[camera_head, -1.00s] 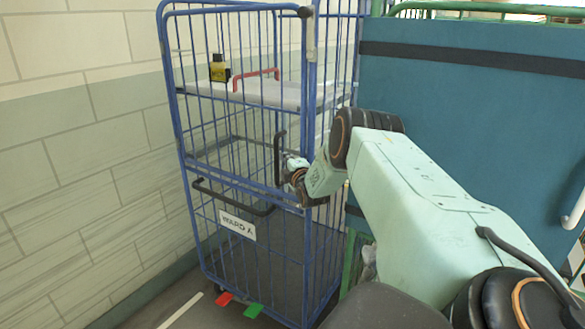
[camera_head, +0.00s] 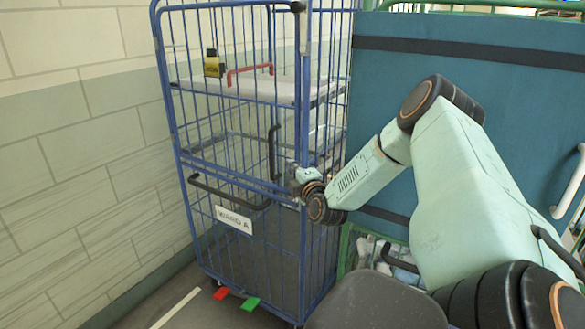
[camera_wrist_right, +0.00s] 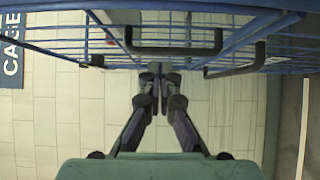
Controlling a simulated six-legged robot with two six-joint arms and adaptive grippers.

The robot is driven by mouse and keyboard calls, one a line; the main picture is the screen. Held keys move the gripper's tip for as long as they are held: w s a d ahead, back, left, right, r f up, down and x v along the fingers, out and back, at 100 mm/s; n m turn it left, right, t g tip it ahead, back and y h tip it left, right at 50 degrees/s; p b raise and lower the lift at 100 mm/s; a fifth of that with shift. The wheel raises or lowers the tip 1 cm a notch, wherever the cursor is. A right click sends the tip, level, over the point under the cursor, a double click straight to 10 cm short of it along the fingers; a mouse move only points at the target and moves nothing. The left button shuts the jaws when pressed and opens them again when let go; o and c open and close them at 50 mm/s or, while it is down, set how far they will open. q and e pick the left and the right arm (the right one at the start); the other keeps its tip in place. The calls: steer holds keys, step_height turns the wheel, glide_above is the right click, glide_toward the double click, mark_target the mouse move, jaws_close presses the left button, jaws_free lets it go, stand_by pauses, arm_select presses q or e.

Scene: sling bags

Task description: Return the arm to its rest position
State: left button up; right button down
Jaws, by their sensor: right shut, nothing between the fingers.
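My right arm comes in from the right in the head view, with its elbow bent up. My right gripper (camera_head: 298,172) is at the front right post of the blue wire cage (camera_head: 305,110), partly hidden by its own wrist. In the right wrist view, the right gripper (camera_wrist_right: 154,72) has its fingers together with nothing between them. Beyond them are the cage bars and a black handle (camera_wrist_right: 175,50); I cannot tell whether the fingers touch the cage. My left gripper is not in view.
The cage carries a "WARD A" sign (camera_head: 233,219), and red (camera_head: 221,293) and green (camera_head: 252,304) pedals at its foot. A yellow-black item (camera_head: 213,65) sits on its shelf beside a red handle (camera_head: 250,70). A blue-covered trolley (camera_head: 385,75) stands close on the right; a wall (camera_head: 60,150) is at left.

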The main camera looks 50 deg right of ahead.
steer(key=s+a+f+m+g+y+b, duration=0.35)
steer(key=a+f+m, duration=0.35)
steer(key=a+f, duration=0.5)
steer(key=s+a+f+m+g+y+b, duration=0.2)
steer(key=s+a+f+m+g+y, duration=0.15)
steer(key=a+f+m, duration=0.6)
steer(key=s+a+f+n+g+b, duration=0.1)
steer(key=s+a+f+g+b, duration=0.2)
steer(key=s+a+f, duration=0.3)
steer(key=s+a+f+n+g+y+b, duration=0.1)
steer(key=s+a+f+b, duration=0.4)
steer(key=s, duration=0.8)
steer(key=s+a+f+n+g+y+b, duration=0.1)
steer(key=s+a+f+g+b, duration=0.3)
steer(key=s+a+f, duration=0.4)
step_height(320, 180, down, 2)
steer(key=shift+s+f+n+g, duration=0.1)
steer(key=shift+s+n+g, duration=0.2)
steer(key=shift+s+n, duration=0.35)
